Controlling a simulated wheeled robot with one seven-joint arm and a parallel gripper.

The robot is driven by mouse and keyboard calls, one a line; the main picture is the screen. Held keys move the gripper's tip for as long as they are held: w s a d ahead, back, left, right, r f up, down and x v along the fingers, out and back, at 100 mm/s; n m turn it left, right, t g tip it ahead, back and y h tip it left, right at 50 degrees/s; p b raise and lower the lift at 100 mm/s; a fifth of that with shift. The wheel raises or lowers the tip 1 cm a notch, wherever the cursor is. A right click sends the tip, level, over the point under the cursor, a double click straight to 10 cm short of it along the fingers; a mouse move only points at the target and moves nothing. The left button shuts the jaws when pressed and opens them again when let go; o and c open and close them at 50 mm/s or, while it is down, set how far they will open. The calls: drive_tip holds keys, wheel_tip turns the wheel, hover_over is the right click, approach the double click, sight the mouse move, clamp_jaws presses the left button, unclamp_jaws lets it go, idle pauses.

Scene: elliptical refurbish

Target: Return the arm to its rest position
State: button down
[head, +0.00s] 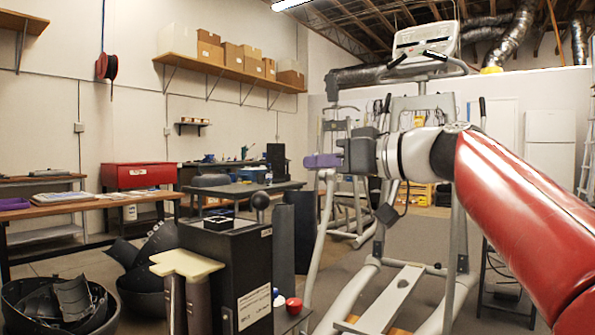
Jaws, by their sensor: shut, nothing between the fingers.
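My arm reaches in from the right edge of the head view, with a red upper part and a pale grey wrist. My gripper (312,161) is at its end, near the middle of the picture, with a dark body and purple fingers pointing left. The fingers are shut and hold nothing. The gripper is raised in the air, in front of the exercise machine as seen from here, and I see no contact with anything.
An elliptical machine (405,283) stands behind my arm. A black box (252,262) stands at the front, with dark round shells (28,295) to its left. Workbenches (90,206) line the left wall. Grey floor shows between the machine's rails.

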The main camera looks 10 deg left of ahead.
drive_tip(key=shift+s+d, duration=0.25)
drive_tip(key=shift+d, duration=0.35)
drive_tip(key=s+d+f+m+h+p, duration=0.2)
drive_tip(key=s+d+f+m+h, duration=0.2)
drive_tip(key=s+d+f, duration=0.3)
drive_tip(key=s+d+f+m+h+p, duration=0.3)
drive_tip(key=s+d+f+h, duration=0.3)
drive_tip(key=f, duration=1)
drive_tip(key=s+d+f+m+h+p, duration=0.2)
drive_tip(key=s+d+f+m+h, duration=0.3)
drive_tip(key=s+d+f, duration=0.4)
wheel_tip(320, 180, down, 4)
drive_tip(key=shift+d+r+g+h+p, duration=0.25)
drive_tip(key=shift+d+g+h+p, duration=0.15)
drive_tip(key=shift+d+h, duration=0.15)
